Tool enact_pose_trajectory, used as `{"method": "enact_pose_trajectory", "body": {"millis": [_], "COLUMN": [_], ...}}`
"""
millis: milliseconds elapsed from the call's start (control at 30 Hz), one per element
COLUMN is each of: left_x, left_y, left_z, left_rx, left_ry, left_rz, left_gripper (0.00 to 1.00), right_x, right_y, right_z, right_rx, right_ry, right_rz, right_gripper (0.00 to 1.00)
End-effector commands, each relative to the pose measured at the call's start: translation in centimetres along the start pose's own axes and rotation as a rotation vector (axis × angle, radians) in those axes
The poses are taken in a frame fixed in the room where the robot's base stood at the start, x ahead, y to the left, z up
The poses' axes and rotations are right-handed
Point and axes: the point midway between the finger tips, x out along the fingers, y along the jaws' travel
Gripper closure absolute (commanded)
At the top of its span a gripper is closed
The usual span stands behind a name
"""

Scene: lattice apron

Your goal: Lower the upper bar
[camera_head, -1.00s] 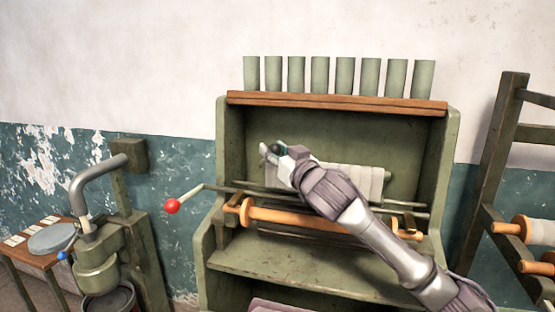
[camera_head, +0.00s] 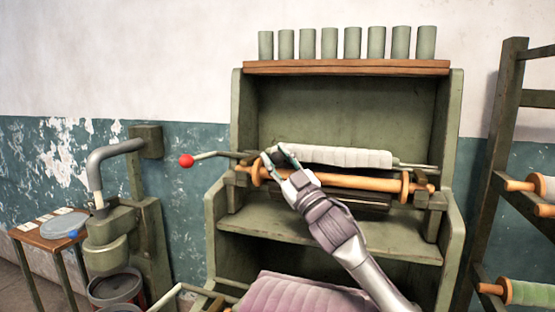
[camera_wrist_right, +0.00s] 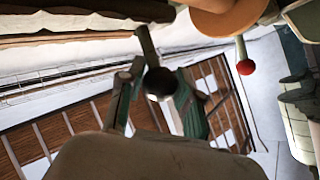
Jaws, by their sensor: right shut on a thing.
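The upper bar, wrapped in white cloth (camera_head: 335,157), lies across the loom frame inside the green cabinet, just behind and above an orange wooden roller (camera_head: 345,181). My right gripper (camera_head: 277,158) is at the left part of the bars, in front of the cloth. In the right wrist view my gripper (camera_wrist_right: 158,95) is shut on a dark round knob (camera_wrist_right: 159,82) at the end of a short green rod. The rod reaches up towards the cloth and bars; its exact joint with the upper bar is unclear. My left gripper is not in view.
A red ball on a lever (camera_head: 186,161) sticks out left of the cabinet. Several green cups (camera_head: 330,42) stand on its top shelf (camera_head: 345,68). Pink cloth (camera_head: 300,292) lies below in front. A rack with spools (camera_head: 540,185) stands at right, a press (camera_head: 110,235) at left.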

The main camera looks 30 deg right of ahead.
Motion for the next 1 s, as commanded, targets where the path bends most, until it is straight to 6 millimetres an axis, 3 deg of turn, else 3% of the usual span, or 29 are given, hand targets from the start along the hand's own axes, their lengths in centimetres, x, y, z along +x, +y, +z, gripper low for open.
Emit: {"method": "enact_pose_trajectory", "body": {"millis": [33,267,733,767,900,1000], "left_x": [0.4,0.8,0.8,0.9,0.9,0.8], "left_y": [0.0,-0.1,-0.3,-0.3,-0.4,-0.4], "left_z": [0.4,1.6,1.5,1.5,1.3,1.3], "left_rx": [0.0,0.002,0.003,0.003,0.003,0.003], "left_ry": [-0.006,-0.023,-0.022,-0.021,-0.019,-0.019], "left_rz": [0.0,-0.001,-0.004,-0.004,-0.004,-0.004], "left_gripper": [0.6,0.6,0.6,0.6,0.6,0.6], "right_x": [-0.4,-0.8,-0.9,-0.9,-0.9,-0.9], "right_y": [-0.5,-0.9,-1.2,-1.2,-1.2,-1.1], "right_z": [0.8,1.6,2.0,2.0,2.0,1.9], "right_rx": [0.011,0.014,0.015,0.015,0.015,0.014], "right_ry": [-0.01,-0.013,-0.021,-0.021,-0.022,-0.019], "right_rz": [-0.003,-0.004,-0.009,-0.009,-0.008,-0.007], "right_gripper": [1.0,1.0,1.0,0.62,0.41,0.41]}}
